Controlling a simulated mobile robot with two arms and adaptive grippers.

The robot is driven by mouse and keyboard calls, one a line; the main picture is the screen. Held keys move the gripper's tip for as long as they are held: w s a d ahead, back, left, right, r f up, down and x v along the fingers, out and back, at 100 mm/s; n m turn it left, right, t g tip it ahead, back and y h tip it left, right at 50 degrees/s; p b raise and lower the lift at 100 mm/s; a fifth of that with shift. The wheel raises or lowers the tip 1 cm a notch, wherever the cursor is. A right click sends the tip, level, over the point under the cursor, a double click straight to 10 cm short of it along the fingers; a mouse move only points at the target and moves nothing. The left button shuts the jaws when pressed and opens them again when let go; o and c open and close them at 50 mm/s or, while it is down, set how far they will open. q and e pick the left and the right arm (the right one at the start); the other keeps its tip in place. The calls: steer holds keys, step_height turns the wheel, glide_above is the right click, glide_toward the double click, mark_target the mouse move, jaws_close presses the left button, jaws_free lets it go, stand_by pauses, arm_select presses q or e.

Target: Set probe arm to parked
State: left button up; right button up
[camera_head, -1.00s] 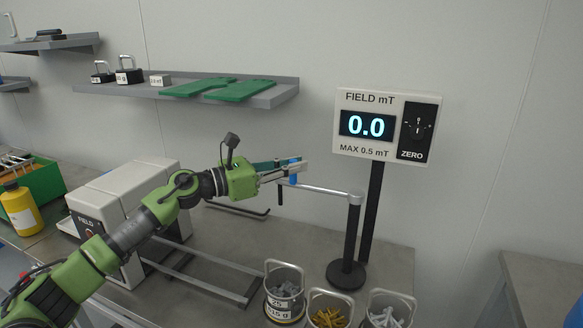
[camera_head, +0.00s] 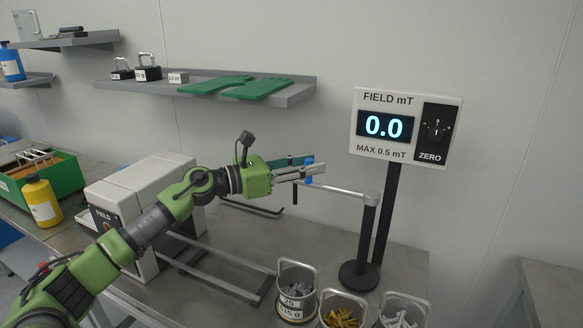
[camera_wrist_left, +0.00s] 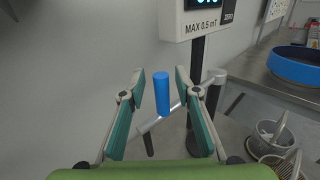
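The probe arm (camera_head: 340,190) is a thin grey horizontal bar on a black post (camera_head: 366,240) with a round base. It reaches left from the post, and an upright blue handle (camera_head: 309,174) stands at its free end. My left gripper (camera_head: 305,165) is at the handle. In the left wrist view, the blue handle (camera_wrist_left: 161,95) stands between the green-padded fingers of my left gripper (camera_wrist_left: 159,78), with a gap on each side. The fingers are open and partly hide the bar's outer end. My right gripper is not in view.
A field display (camera_head: 385,125) reading 0.0 stands on a pole behind the post. Metal buckets (camera_head: 297,300) of small parts stand in front. A grey-white box (camera_head: 140,190) labelled FIELD and a rail frame (camera_head: 215,270) lie left. A shelf (camera_head: 290,95) hangs on the wall.

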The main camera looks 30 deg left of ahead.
arm_select(q)
steer(key=v, duration=1.1)
steer(key=shift+s+a, duration=0.15)
steer(key=shift+a, duration=0.1)
steer(key=shift+r, duration=0.1)
